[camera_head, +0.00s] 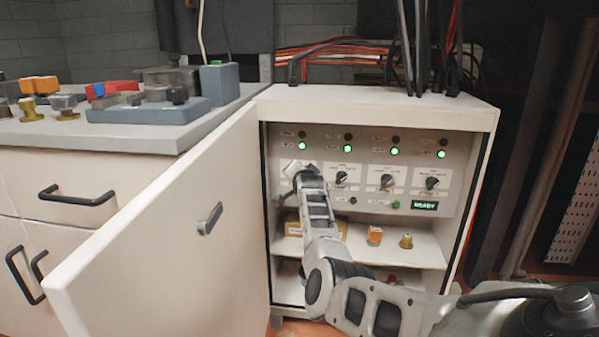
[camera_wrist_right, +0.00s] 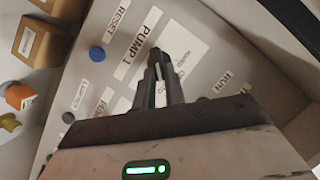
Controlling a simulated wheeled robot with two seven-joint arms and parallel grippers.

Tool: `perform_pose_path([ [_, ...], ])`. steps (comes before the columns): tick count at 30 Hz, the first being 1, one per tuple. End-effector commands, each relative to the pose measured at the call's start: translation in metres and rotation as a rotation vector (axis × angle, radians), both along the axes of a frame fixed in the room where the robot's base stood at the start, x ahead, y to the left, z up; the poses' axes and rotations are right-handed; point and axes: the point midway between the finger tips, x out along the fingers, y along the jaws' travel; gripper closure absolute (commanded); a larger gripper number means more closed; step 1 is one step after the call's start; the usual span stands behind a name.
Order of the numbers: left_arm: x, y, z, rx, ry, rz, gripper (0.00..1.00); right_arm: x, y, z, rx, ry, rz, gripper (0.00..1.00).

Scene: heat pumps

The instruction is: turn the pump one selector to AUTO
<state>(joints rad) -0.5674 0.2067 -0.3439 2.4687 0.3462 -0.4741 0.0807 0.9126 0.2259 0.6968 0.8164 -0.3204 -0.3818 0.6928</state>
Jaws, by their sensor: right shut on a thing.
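The control panel (camera_head: 370,190) is inside the open white cabinet. My right gripper (camera_head: 298,170) reaches to its left end, over the pump one place. In the right wrist view, my right gripper (camera_wrist_right: 157,80) is shut on the dark pump one selector (camera_wrist_right: 155,54), beside the PUMP 1 label (camera_wrist_right: 139,36). The fingers cover most of the selector and part of its plate, so I cannot tell its position. My left gripper is not in view.
More selectors (camera_head: 387,182) sit to the right, under green lamps (camera_head: 395,151). A blue button (camera_wrist_right: 97,54) is near the gripper in the wrist view. The open cabinet door (camera_head: 170,225) stands left of my arm. Small parts (camera_head: 375,235) lie on the shelf below.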

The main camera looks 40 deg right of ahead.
Motion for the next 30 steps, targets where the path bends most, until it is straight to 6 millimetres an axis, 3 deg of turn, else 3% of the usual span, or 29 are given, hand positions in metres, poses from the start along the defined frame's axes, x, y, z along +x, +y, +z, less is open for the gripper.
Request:
perform_pose_path([
  [18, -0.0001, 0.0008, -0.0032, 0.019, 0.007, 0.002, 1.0, -0.0004, 0.0013, -0.0043, 0.037, -0.033, 0.002, 1.0],
  [19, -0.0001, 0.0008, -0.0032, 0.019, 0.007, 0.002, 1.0, -0.0004, 0.0012, -0.0044, 0.037, -0.033, 0.002, 0.85],
  [21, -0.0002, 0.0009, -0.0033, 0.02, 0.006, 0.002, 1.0, -0.0004, 0.0011, -0.0042, 0.037, -0.034, 0.002, 0.66],
  [30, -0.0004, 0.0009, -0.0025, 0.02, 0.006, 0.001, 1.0, -0.0008, 0.0005, -0.0017, 0.032, -0.035, 0.001, 0.66],
])
